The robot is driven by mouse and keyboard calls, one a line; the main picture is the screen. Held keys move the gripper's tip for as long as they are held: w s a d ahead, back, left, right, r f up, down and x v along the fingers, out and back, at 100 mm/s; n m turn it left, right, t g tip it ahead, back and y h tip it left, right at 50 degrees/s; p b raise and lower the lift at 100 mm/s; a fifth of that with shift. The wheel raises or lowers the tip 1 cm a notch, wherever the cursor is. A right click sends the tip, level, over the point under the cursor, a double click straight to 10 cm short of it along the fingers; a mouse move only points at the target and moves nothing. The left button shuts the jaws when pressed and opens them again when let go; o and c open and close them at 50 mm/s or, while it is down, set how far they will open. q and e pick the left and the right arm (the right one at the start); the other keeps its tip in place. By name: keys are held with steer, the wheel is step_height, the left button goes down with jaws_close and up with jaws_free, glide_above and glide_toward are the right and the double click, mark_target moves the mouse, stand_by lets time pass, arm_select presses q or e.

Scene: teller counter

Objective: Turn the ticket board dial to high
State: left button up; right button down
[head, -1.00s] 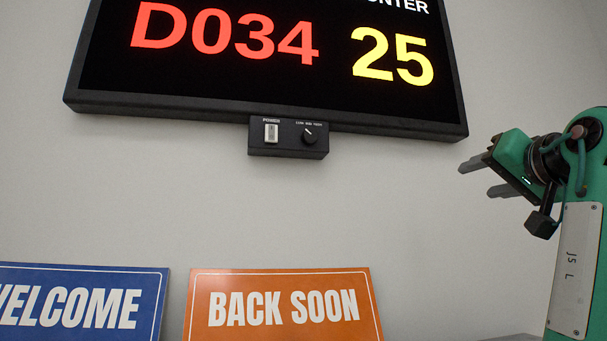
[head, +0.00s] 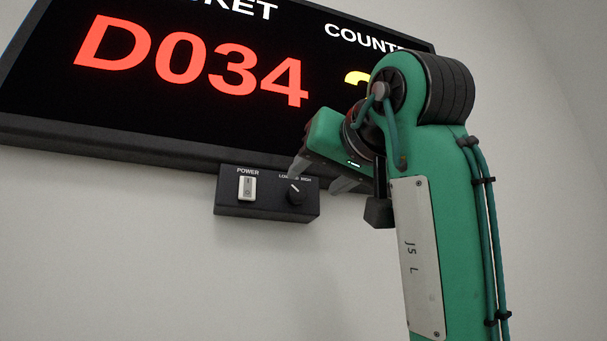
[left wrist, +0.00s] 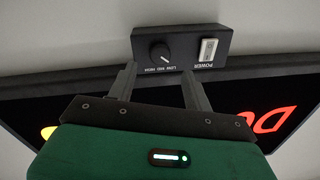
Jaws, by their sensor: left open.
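The ticket board (head: 180,80) hangs on the wall and shows D034 in red. A black control box (head: 265,207) sits under its lower edge. The dial (head: 295,194) is a round black knob at the box's right side. Its white mark points up and left, toward the low label. In the left wrist view, which is upside down, the dial (left wrist: 160,53) lies ahead, between the lines of the two fingers. My left gripper (head: 313,181) is open and empty, close in front of the dial; I see no contact. One finger hides part of the dial's labels. My right gripper is out of view.
A white power switch (head: 247,188) is on the same box, left of the dial; it also shows in the left wrist view (left wrist: 208,49). The board's lower frame (head: 120,150) runs just above the box. The wall below the box is clear.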

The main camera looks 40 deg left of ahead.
mark_target(299, 193)
arm_select(q)
steer(key=p+x, duration=0.1)
steer(key=x, duration=0.3)
steer(key=shift+w+a+r+p, duration=0.1)
steer(key=shift+a+p, duration=0.2)
steer(key=shift+p, duration=0.1)
steer(key=shift+w+a, duration=0.15)
steer(key=shift+a, duration=0.3)
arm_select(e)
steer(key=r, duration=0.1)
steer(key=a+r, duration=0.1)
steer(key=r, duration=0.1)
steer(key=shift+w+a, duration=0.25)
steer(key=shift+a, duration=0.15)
